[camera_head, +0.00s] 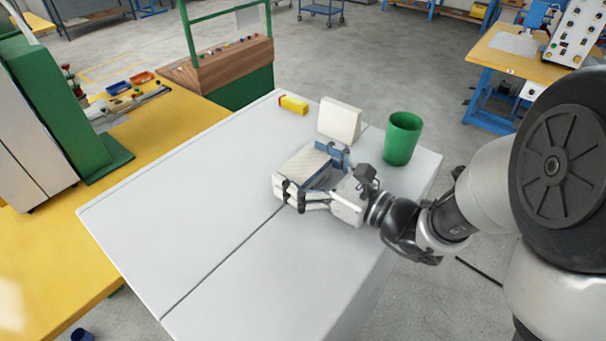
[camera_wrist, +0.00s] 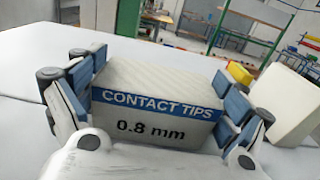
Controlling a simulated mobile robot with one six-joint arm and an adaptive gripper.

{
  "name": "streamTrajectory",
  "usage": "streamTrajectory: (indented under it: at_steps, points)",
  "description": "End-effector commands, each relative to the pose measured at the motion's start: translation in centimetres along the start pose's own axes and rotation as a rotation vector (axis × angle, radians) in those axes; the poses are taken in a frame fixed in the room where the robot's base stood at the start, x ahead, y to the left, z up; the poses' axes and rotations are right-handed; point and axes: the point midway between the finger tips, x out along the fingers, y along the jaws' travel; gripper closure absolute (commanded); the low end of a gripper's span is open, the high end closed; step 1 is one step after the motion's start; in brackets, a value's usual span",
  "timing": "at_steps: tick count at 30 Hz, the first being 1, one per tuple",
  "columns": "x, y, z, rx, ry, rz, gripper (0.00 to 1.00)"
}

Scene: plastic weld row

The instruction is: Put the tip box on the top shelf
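The tip box (camera_head: 306,161) is a pale box with a ribbed top, at the right part of the white table. In the wrist view the tip box (camera_wrist: 160,130) fills the middle, its face reading "CONTACT TIPS 0.8 mm" on a blue band and white. My gripper (camera_head: 312,176) has one finger along each side of it. In the wrist view the blue finger pads press against both sides. The box's underside is hidden, so I cannot tell whether it touches the table. I cannot make out a top shelf in either view.
A white upright block (camera_head: 340,120) stands close behind my gripper, with a green cup (camera_head: 402,138) to its right. A small yellow object (camera_head: 293,104) lies near the far edge. The left and front of the white table (camera_head: 185,215) are clear. A yellow bench (camera_head: 55,265) stands left.

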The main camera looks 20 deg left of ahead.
Motion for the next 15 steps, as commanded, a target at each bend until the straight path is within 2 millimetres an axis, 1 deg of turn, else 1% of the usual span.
streamTrajectory:
  at_steps: [1, 11, 12, 15]
  points:
    - [-0.01, 0.00, 0.00, 0.000, 0.000, 0.000, 0.17]
    - [-0.02, -0.01, 0.04, -0.001, -0.001, 0.000, 0.39]
    - [-0.02, -0.01, 0.04, -0.001, -0.001, 0.000, 0.41]
    - [-0.02, -0.01, 0.04, -0.001, -0.001, 0.000, 0.41]
